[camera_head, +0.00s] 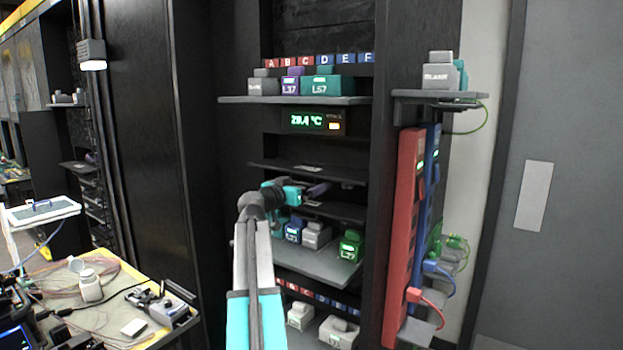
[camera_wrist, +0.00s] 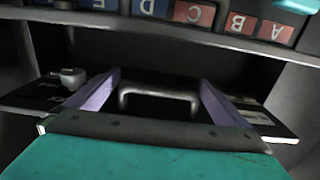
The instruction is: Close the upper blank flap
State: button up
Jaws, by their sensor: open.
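Two dark flaps stick out flat from the rack below the temperature display. The upper blank flap (camera_head: 280,169) is the higher one, with a small pale handle on it; the lower flap (camera_head: 345,211) is just beneath. My gripper (camera_head: 320,189) is at the height between the two flaps, with its purple fingers pointing right. In the wrist view my gripper (camera_wrist: 159,82) is open, its fingers spread to either side of a grey bar handle (camera_wrist: 159,92). I cannot tell which flap this handle belongs to, or whether the fingers touch it.
A shelf (camera_head: 300,100) with plug modules and the temperature display (camera_head: 313,121) are above. A lower shelf (camera_head: 325,262) with blue, grey and green modules is close below my gripper. Red and blue upright strips (camera_head: 403,230) stand to the right. A cluttered bench (camera_head: 150,338) is at left.

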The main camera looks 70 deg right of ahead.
jog(key=shift+x, duration=1.3)
jog(key=c, duration=1.3)
